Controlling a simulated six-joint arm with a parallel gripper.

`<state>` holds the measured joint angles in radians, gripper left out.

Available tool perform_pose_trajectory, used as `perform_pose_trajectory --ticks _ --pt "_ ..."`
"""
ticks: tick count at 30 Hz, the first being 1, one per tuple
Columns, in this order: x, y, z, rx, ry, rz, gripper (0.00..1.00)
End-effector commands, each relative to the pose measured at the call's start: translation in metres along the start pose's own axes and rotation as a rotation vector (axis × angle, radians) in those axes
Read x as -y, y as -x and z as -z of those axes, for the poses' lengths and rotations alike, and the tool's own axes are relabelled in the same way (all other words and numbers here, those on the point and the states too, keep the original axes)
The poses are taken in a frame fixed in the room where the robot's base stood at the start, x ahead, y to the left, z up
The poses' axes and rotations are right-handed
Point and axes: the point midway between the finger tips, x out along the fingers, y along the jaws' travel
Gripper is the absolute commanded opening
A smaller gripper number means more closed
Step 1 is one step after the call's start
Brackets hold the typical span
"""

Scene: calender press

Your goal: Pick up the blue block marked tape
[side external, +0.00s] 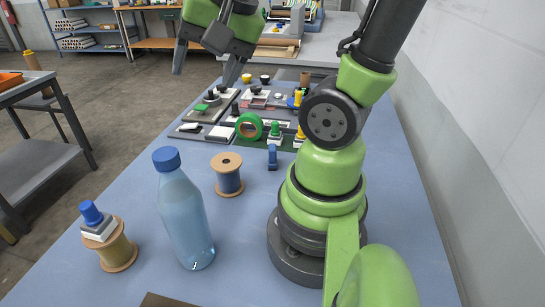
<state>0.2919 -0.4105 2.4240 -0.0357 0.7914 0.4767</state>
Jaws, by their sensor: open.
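My gripper (206,62) is open and empty, high above the far-left part of the blue table, its two fingers spread and pointing down. A small blue upright piece (272,157) stands on the table near my arm's base. A white block with a blue knob (97,224) sits tilted on top of a thread spool (118,249) at the near left. No tape marking is readable on either, so I cannot tell which is the blue block marked tape. My gripper is well apart from both.
A clear blue-capped bottle (184,217) and a blue-thread spool (228,176) stand mid-table. A green ring (249,126) and several small blocks and trays crowd the far part. A wall (490,140) runs along the right.

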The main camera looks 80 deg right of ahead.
Motion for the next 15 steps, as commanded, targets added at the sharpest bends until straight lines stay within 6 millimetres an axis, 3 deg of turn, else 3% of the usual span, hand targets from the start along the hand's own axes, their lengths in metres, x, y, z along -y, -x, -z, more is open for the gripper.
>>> perform_pose_trajectory --ticks 3,7,12,15 --pt "-0.03 -0.033 0.043 -0.024 -0.452 -0.155 0.66" --pt "-0.078 -0.064 0.077 -0.072 -0.93 -0.289 0.66" --pt "-0.145 -0.096 0.097 -0.141 -1.452 -0.421 0.66" --pt "-0.172 -0.107 0.098 -0.173 -1.651 -0.468 0.66"
